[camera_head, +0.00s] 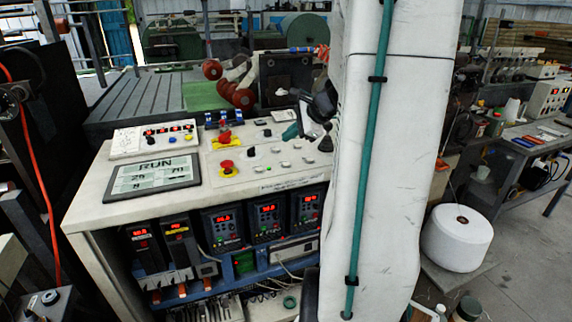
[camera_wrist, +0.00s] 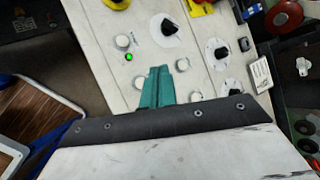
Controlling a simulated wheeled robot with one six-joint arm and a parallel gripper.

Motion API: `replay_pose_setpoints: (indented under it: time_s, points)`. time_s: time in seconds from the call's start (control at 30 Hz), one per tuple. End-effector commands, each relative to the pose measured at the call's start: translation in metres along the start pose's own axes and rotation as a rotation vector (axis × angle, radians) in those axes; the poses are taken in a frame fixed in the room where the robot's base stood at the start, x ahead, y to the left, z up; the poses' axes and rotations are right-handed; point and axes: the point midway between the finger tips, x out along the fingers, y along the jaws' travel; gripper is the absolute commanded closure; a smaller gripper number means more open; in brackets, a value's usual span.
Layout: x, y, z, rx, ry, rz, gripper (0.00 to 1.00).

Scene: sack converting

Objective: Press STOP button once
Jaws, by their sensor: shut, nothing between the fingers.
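The control panel (camera_head: 215,170) is a pale sloped console top with buttons, knobs and lamps. Two red mushroom buttons on yellow plates, one farther back (camera_head: 225,137) and one nearer (camera_head: 227,166), stand left of my gripper (camera_head: 288,132). My gripper's teal fingers are shut and empty, above the panel's right part. In the wrist view the fingers (camera_wrist: 160,72) show over the panel, with a white round button (camera_wrist: 182,64) just right of their tips and another (camera_wrist: 123,41) up to the left. A green lamp (camera_wrist: 128,57) is lit. No STOP label is readable.
A display (camera_head: 152,175) reading RUN lies at the panel's left, in front of a white switch box (camera_head: 153,140). Black knobs (camera_wrist: 170,26) rise from the panel near the fingers. Red rollers (camera_head: 243,97) stand behind. A white spool (camera_head: 456,237) is at the right.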

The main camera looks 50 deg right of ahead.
Motion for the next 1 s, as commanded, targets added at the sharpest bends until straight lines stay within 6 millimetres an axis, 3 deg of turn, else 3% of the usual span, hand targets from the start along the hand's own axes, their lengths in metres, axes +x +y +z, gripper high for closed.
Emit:
replay_pose_setpoints:
  time_s: [0.4,1.0]
  points:
    - [0.036,0.027,-0.026,0.001,-0.001,0.002,1.0]
    - [0.041,0.03,-0.03,-0.001,0.0,0.001,1.0]
